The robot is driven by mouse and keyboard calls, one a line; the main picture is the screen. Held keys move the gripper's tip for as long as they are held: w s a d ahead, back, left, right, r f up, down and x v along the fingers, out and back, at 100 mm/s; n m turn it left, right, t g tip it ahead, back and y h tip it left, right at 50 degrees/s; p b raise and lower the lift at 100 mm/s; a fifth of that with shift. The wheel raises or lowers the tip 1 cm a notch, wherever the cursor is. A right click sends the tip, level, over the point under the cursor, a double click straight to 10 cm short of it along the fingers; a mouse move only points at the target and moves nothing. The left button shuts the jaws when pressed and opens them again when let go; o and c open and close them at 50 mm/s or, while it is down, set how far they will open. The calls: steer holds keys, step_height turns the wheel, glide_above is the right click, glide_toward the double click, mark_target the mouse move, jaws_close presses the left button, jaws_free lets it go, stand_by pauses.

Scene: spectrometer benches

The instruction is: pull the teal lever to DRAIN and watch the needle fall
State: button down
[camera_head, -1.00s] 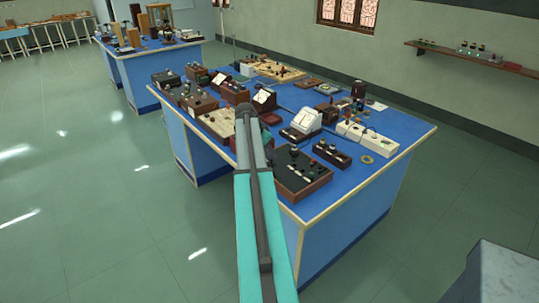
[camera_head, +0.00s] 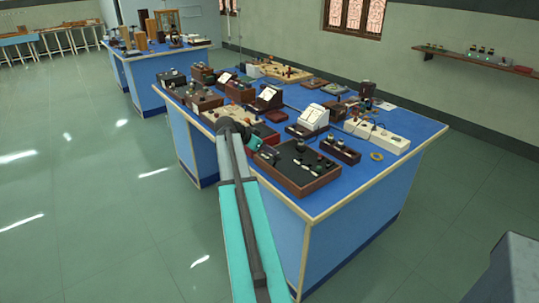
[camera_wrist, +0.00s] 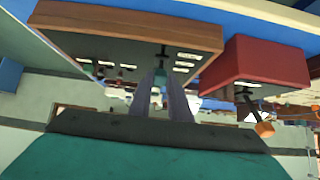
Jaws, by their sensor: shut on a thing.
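A dark panel box with a wooden frame (camera_head: 305,168) sits at the near edge of the blue bench, with knobs and small white labels on its face. It also shows in the wrist view (camera_wrist: 110,42), with wood along its edge. My gripper (camera_wrist: 160,82) is shut on the teal lever (camera_wrist: 160,73), a small teal piece between its fingertips against the panel. In the head view my arm's end is at the box's left side and hides most of the lever there. I cannot make out a gauge needle or read the labels.
The blue bench (camera_head: 340,208) is crowded with instruments. A white meter (camera_head: 314,117) stands behind the panel box and a small dark switch box (camera_head: 340,150) to its right. In the wrist view a red box (camera_wrist: 262,62) is close by, with an orange-ended lever (camera_wrist: 265,129). The floor at left is clear.

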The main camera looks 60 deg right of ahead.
steer(key=shift+w+h+b, duration=0.2)
steer(key=shift+h+b, duration=0.1)
steer(key=shift+b, duration=0.05)
stand_by(0.3)
steer(key=c, duration=1.6)
jaws_free()
steer(key=shift+a, duration=0.1)
steer(key=shift+c, duration=0.2)
steer(key=b+v, duration=0.1)
steer(key=v, duration=1.2)
steer(key=shift+a+r+b, duration=0.2)
steer(key=shift+a+b, duration=0.05)
steer(key=shift+b, duration=0.15)
steer(key=shift+w, duration=0.1)
